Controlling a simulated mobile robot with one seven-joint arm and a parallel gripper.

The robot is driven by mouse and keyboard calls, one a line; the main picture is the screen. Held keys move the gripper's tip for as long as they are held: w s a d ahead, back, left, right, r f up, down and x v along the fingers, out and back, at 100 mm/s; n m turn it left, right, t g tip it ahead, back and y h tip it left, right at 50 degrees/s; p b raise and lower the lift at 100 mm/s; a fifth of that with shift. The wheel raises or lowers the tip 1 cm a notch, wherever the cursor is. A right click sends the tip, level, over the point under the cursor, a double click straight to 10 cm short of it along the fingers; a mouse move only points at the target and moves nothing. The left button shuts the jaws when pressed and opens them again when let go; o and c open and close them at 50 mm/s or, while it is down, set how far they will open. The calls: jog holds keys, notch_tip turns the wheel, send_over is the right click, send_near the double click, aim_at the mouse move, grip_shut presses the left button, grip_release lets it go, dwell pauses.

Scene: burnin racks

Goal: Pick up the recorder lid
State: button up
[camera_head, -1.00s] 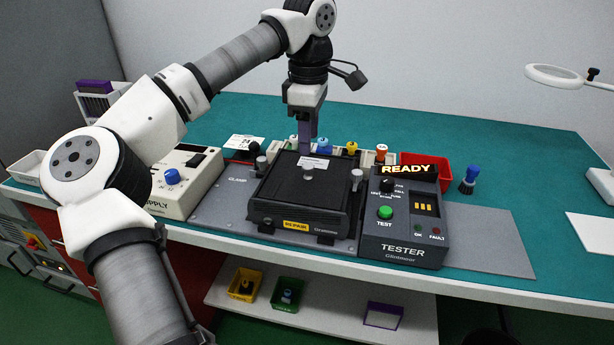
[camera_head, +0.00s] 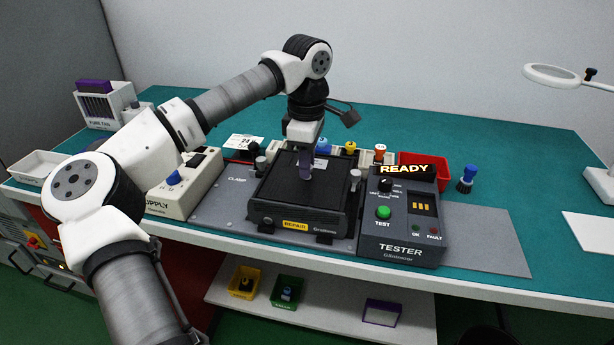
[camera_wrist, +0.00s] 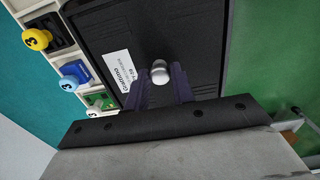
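The recorder lid (camera_head: 328,188) is the black ribbed top of the recorder (camera_head: 270,217), which lies in the clamp fixture. In the wrist view, the lid (camera_wrist: 190,30) fills the middle, with a white label and a small silvery knob (camera_wrist: 159,72). My gripper (camera_head: 305,176) points down over the lid's middle. In the wrist view, its purple fingers (camera_wrist: 160,82) stand apart on either side of the knob. I cannot tell whether they touch it.
The tester (camera_head: 405,225) with a lit READY sign stands right of the recorder. The cream supply box (camera_head: 186,188) stands on the left. Small coloured-knob parts (camera_head: 350,148) and a red bin (camera_head: 430,172) line the back. The teal bench is free farther back.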

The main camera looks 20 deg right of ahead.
jog(key=c, duration=0.4)
grip_shut()
jog(key=shift+r, duration=0.15)
